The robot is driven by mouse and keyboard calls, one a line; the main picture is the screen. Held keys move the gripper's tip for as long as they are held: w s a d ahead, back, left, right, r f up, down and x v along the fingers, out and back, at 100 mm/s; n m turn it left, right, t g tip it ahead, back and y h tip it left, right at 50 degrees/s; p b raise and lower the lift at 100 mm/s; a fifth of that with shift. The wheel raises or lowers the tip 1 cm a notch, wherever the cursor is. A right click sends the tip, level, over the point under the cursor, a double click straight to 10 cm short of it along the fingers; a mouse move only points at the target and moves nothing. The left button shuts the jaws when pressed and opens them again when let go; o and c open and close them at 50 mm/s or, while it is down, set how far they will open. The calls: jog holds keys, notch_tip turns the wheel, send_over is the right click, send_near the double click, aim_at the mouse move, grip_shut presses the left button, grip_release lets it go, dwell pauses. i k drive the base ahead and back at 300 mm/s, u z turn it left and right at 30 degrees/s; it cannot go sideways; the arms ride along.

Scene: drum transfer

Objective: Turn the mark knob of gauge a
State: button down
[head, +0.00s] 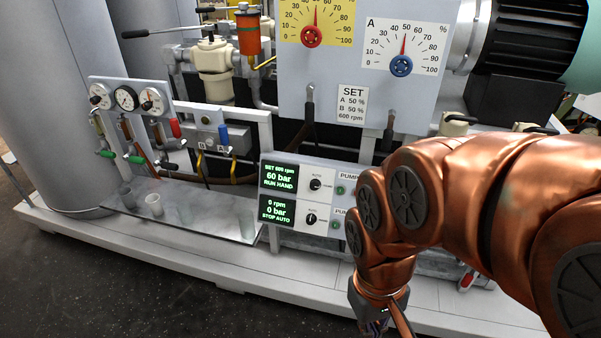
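Gauge A (376,54) is a white dial on the grey panel at the upper right, marked "A" and "%". Its red needle points up, near 50. A blue round knob (401,66) sits at the dial's lower middle, in plain view. My gripper (376,326) hangs low at the bottom edge of the view, well below gauge A and apart from it. My copper arm comes in from the right. The gripper's fingertips are partly cut off, so whether it is open or shut does not show.
A yellow dial with a red knob (312,36) stands left of gauge A. A SET plate (352,103) reads A 50 %, B 50 %, 600 rpm. Below is a pump control box (318,230). Small gauges and valves (125,98) are at left. Taps (389,130) project under the panel.

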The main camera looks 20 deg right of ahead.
aim_at(94, 100)
jog(key=u, duration=0.25)
jog(key=i, duration=0.65)
jog(key=u, duration=1.25)
jog(key=i, duration=1.55)
jog(key=u, duration=1)
